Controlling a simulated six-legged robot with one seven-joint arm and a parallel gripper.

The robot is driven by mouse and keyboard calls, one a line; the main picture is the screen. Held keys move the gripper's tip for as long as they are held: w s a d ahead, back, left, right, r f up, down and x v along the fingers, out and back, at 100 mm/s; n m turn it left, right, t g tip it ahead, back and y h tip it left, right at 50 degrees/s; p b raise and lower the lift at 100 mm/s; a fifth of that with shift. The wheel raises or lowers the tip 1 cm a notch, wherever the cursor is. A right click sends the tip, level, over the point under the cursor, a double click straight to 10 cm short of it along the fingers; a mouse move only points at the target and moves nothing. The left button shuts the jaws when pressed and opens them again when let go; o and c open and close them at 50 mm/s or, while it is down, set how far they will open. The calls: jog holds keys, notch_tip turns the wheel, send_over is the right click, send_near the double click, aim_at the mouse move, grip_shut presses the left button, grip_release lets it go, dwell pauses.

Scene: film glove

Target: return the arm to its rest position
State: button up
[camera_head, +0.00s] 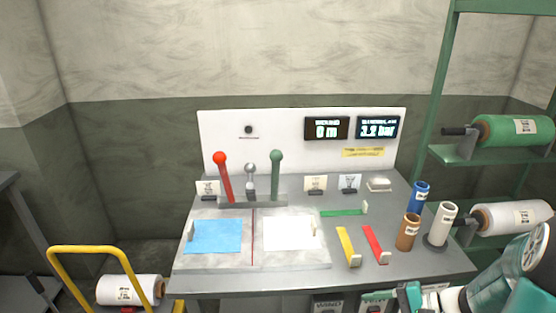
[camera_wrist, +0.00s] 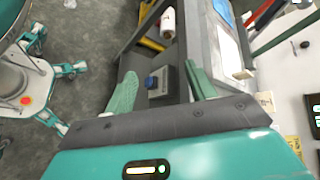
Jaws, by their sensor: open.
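My arm (camera_head: 505,270), white and teal, reaches in from the lower right corner of the head view, low beside the right front of the workbench. My gripper (camera_wrist: 160,75) shows in the wrist view with two green fingers spread apart and nothing held between them. Past the fingers is a grey box with a blue knob (camera_wrist: 151,81), below bench level; I cannot tell its exact distance. In the head view the fingers are not clearly visible at the bottom edge.
The workbench (camera_head: 330,282) holds levers, blue (camera_head: 215,237) and white sheets, coloured strips and upright tubes (camera_head: 408,232). A green rack (camera_head: 480,155) with film rolls stands close on the right. A yellow-handled cart (camera_head: 85,250) stands left. Open floor (camera_wrist: 90,20) shows in the wrist view.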

jog(key=s+a+r+n+h, duration=0.4)
jog(key=r+n+h, duration=0.1)
jog(key=r, duration=0.3)
jog(key=s+a+r+n+t+h, duration=0.1)
jog(key=s+a+r+n+h, duration=0.3)
jog(key=r, duration=0.5)
jog(key=shift+s+a+n+h, duration=0.35)
jog(key=shift+n+h, duration=0.65)
jog(key=shift+h, duration=0.2)
